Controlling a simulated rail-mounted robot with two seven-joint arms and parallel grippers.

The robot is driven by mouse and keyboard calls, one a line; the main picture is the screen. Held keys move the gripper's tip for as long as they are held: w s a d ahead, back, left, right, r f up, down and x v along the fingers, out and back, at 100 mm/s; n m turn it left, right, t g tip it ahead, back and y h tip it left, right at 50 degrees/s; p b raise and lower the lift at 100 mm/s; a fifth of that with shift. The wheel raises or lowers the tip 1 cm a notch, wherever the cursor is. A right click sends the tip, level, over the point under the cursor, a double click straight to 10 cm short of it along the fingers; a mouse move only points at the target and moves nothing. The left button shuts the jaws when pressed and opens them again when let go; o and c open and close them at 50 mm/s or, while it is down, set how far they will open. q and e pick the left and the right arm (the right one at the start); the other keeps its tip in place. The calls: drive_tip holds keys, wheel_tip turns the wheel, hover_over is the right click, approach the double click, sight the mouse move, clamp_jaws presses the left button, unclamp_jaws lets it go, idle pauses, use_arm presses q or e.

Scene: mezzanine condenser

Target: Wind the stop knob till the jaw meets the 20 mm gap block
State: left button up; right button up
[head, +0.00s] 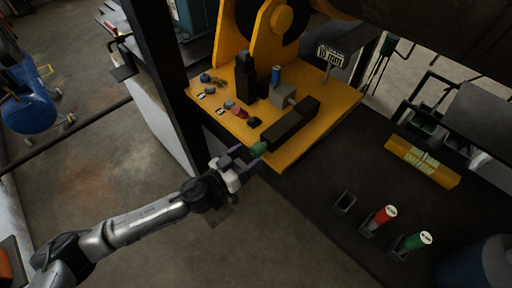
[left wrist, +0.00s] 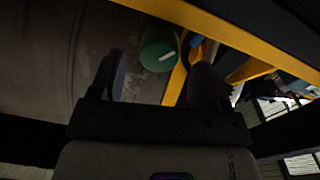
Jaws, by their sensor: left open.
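The green stop knob (head: 258,149) sits at the near end of a long black housing on the yellow plate. My left gripper (head: 246,160) is open just in front of it. In the left wrist view the knob (left wrist: 158,50) shows between the spread fingers, near their tips, with no visible contact. A grey block (head: 287,96), probably the jaw, stands at the housing's far side. A blue-topped piece (head: 276,74) stands between it and a black upright (head: 246,78); it may be the gap block. Whether the jaw touches it is unclear. My right gripper is not in view.
A small sign (head: 331,56) with an mm figure stands behind. Several small parts (head: 215,90) lie on the plate's left side. Red-topped (head: 385,214) and green-topped (head: 418,240) pieces stand in holders beside an empty holder (head: 345,202). A dark post (head: 167,70) rises left of the plate.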

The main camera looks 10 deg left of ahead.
sight(253, 153)
use_arm(q)
drive_tip(key=shift+x, duration=1.85)
drive_tip(key=shift+c, duration=0.2)
drive_tip(key=c, duration=0.9)
drive_tip(key=shift+p, duration=0.35)
